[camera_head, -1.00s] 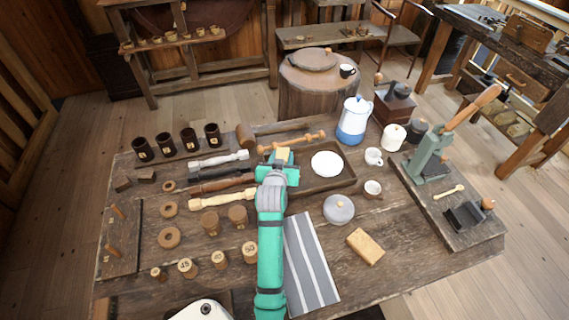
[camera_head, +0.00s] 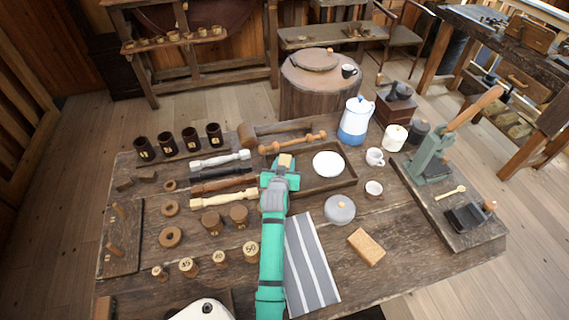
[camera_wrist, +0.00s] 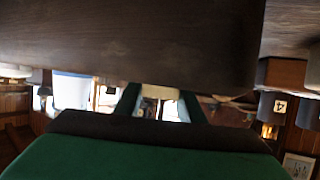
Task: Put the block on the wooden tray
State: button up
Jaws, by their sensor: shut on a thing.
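My gripper (camera_head: 284,172) is shut on a small pale tan block (camera_head: 285,160), which shows at its far end. In the wrist view the block (camera_wrist: 160,93) sits between the two fingers. The wooden tray (camera_head: 330,185) is dark and shallow, with a white round plate (camera_head: 327,164) in its right part. My gripper and the block are at the tray's left end in the head view. The gripper hides part of that end, and I cannot tell whether the block touches the tray.
Turned spindles (camera_head: 222,185) lie left of my gripper. A blue-white pot (camera_head: 355,121) and small white cups (camera_head: 375,156) stand to the right. A grey lidded pot (camera_head: 339,209), striped cloth (camera_head: 311,265) and light wooden bar (camera_head: 366,247) are nearer.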

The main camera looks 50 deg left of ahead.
jog(key=o, duration=1.1)
jog(key=shift+f, duration=0.1)
jog(key=v, duration=1.2)
jog(key=shift+w+a, duration=0.1)
